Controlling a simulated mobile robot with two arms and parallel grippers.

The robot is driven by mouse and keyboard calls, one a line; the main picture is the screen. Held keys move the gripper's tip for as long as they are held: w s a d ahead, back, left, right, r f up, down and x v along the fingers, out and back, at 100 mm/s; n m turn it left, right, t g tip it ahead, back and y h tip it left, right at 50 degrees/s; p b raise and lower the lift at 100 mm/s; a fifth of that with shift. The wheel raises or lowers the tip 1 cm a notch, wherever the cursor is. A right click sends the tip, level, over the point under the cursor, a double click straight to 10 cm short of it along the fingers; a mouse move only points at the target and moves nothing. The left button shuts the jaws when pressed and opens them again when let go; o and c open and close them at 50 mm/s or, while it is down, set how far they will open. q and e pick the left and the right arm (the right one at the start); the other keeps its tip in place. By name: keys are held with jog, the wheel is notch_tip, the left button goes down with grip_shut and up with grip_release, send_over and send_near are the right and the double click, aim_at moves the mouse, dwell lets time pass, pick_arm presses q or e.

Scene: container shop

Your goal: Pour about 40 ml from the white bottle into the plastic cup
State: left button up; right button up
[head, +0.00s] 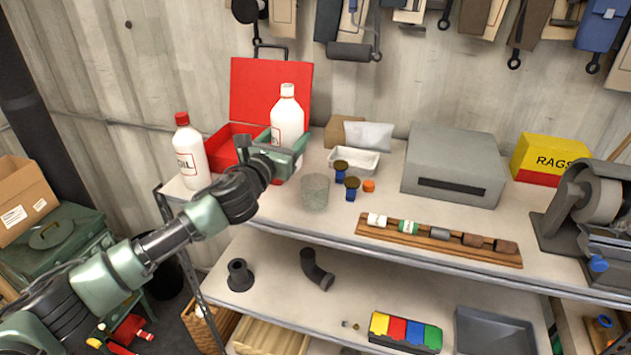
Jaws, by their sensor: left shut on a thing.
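The white bottle (287,113) with a white cap stands upright in front of the open red box. My left gripper (290,150) is shut around its lower part, which the jaws partly hide. I cannot tell whether its base touches the shelf. The plastic cup (315,193) is grey and see-through. It stands upright on the top shelf, to the right of and nearer than the bottle, apart from it. My right gripper is not in view.
An oil bottle (190,152) with a red cap stands left of my gripper by the red box (270,92). Blue-based knobs (352,188), an orange cap (369,186) and a white tray (354,160) are right of the cup. A wooden rack (440,242) lies along the front edge.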

pick_arm(q)
jog(key=shift+a+f+m, duration=0.2)
jog(key=shift+f+m, duration=0.1)
jog(key=shift+m, duration=0.2)
jog(key=m+t+h, duration=0.1)
jog(key=m, duration=0.3)
jog(key=shift+w+a, duration=0.1)
jog(key=shift+f+m, duration=0.1)
jog(key=shift+m, duration=0.9)
jog(key=shift+w+a+f+m+h, duration=0.15)
jog(key=shift+m+h, duration=0.15)
jog(key=shift+m, duration=0.25)
jog(key=shift+w+a+f+m+h, duration=0.1)
jog(key=shift+m+h, duration=0.2)
jog(key=shift+m, duration=0.25)
jog(key=shift+w+a+r+m+b, duration=0.2)
jog(key=shift+a+r+m+b, duration=0.25)
jog(key=shift+m, duration=0.35)
jog(key=shift+w+a+f+m+g+h+b, duration=0.2)
jog(key=shift+f+m+h+b, duration=0.35)
jog(key=shift+m+b, duration=1.5)
jog(key=shift+w+a+f+m+g+h+b, duration=0.2)
jog(key=shift+m+h+b, duration=0.7)
jog(key=shift+b, duration=2.05)
jog(key=shift+w+a+f+m+h+b, duration=0.1)
jog(key=shift+a+f+m+h+b, duration=0.35)
jog(key=shift+m+b, duration=1.7)
jog(key=shift+d+b, duration=0.15)
jog(key=shift+b, duration=0.55)
